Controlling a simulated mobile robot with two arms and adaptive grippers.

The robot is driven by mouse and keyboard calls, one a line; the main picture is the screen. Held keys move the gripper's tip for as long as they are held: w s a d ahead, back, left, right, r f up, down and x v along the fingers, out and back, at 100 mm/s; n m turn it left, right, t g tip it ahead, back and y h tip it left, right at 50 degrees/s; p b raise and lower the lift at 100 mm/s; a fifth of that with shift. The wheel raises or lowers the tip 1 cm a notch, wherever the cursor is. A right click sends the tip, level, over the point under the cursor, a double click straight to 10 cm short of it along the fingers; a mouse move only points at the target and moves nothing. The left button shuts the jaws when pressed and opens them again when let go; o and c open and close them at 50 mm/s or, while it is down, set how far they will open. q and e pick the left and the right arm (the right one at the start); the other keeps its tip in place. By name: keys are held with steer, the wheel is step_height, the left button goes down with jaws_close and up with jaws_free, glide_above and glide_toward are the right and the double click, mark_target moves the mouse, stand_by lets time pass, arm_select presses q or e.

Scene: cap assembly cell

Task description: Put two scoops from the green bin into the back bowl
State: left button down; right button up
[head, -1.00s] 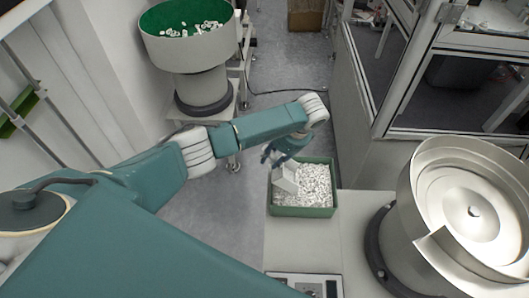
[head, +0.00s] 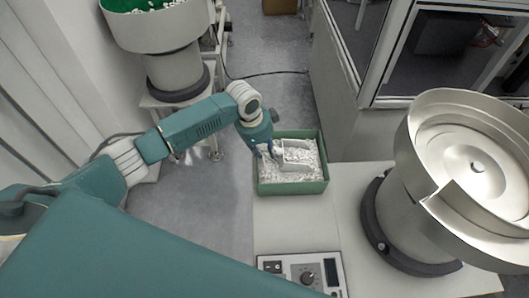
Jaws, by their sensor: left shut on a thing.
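The green bin (head: 262,184) stands on a pale bench and is full of small white pieces. My left gripper (head: 266,151) is at the bin's left side, shut on a light grey scoop (head: 295,146). The scoop is in the bin, low among the pieces, its mouth pointing right. I cannot tell how much is in it. The back bowl (head: 150,33), with a green inside, sits on a grey round base at the upper left, partly cut off by the top edge. White pieces show in it. My right gripper is not in view.
A large metal bowl feeder (head: 436,190) stands on the bench to the right. A control box (head: 300,270) lies at the bench's front. A glazed machine frame (head: 352,52) rises behind the bin. Open floor (head: 212,215) lies left of the bench.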

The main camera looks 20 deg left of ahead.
arm_select(q)
steer(key=a+r+h, duration=0.1)
steer(key=s+a+r+t+h, duration=0.1)
steer(key=a+h, duration=0.1)
steer(key=shift+s+p, duration=0.1)
steer(key=shift+p, duration=0.25)
steer(key=r+p, duration=0.3)
steer(key=r, duration=0.1)
steer(key=shift+s+a+t, duration=0.15)
steer(key=shift+a+t, duration=0.15)
steer(key=shift+a, duration=0.05)
steer(key=shift+s+a+r+h+p, duration=0.1)
steer(key=shift+a+r+h+p, duration=0.1)
steer(key=shift+r+p, duration=0.2)
steer(key=shift+s+a+r+h+p, duration=0.1)
steer(key=shift+a+r+p, duration=0.15)
steer(key=shift+r, duration=0.2)
steer(key=shift+a+r, duration=0.1)
steer(key=shift+r, duration=0.1)
